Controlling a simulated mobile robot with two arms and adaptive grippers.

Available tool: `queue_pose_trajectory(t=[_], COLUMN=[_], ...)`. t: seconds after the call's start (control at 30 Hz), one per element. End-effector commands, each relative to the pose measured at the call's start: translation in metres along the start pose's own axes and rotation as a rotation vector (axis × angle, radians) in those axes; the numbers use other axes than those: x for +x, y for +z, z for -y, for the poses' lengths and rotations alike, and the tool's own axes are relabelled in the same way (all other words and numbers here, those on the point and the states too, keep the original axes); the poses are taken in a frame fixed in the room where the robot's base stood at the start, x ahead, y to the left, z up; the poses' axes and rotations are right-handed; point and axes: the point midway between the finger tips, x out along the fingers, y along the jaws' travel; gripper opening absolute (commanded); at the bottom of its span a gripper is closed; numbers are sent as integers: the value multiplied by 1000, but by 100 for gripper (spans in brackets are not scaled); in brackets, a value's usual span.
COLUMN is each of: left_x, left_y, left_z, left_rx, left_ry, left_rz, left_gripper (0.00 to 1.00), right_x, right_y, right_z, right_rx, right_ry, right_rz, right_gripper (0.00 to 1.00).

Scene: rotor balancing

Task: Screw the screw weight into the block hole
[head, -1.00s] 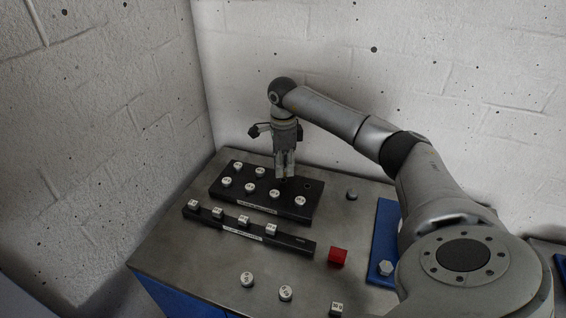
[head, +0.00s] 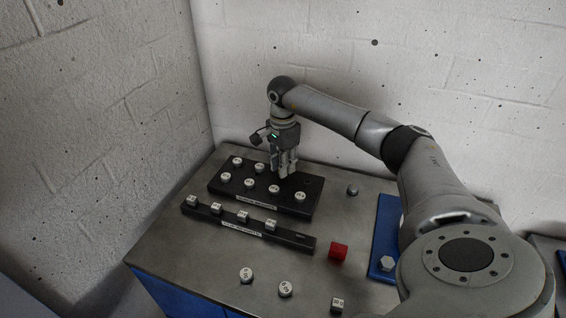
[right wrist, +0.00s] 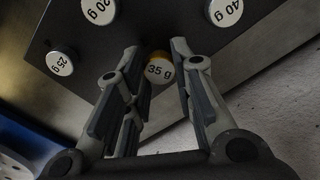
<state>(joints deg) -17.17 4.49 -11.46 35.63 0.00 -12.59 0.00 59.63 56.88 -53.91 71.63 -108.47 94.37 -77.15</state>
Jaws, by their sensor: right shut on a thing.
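My right gripper (head: 284,172) reaches down over the black rack (head: 308,209) of round screw weights at the back of the table. In the right wrist view, its fingers (right wrist: 155,52) are shut on a white-topped 35 g screw weight (right wrist: 159,70) with a yellow-orange rim. Whether that weight has left the rack cannot be told. Neighbouring weights marked 20 g (right wrist: 99,8), 40 g (right wrist: 225,10) and 25 g (right wrist: 60,63) surround it. A dark empty hole (head: 305,181) shows at the rack's back right. I cannot identify the task's block hole for sure. My left gripper is not in view.
A lower black rack (head: 295,238) holds a row of small clip weights in front. A red cube (head: 338,251), loose round weights (head: 285,289) and a small labelled weight (head: 337,305) lie nearby. A blue plate (head: 388,230) with a bolt stands right. Brick walls close the back and left.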

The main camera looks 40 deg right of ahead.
Motion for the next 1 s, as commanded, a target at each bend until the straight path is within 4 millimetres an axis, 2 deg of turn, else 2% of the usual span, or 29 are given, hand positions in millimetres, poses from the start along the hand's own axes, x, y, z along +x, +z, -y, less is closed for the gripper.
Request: queue_pose_trajectory(t=[0.8,1.0], left_x=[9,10], left_y=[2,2], left_z=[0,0], left_rx=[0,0], left_ry=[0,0], left_rz=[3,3], left_gripper=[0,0], right_x=[0,0], right_y=[0,0], right_z=[0,0], right_rx=[-904,-1073], right_ry=[-4,-4], right_rz=[-5,-5], right_gripper=[1,1])
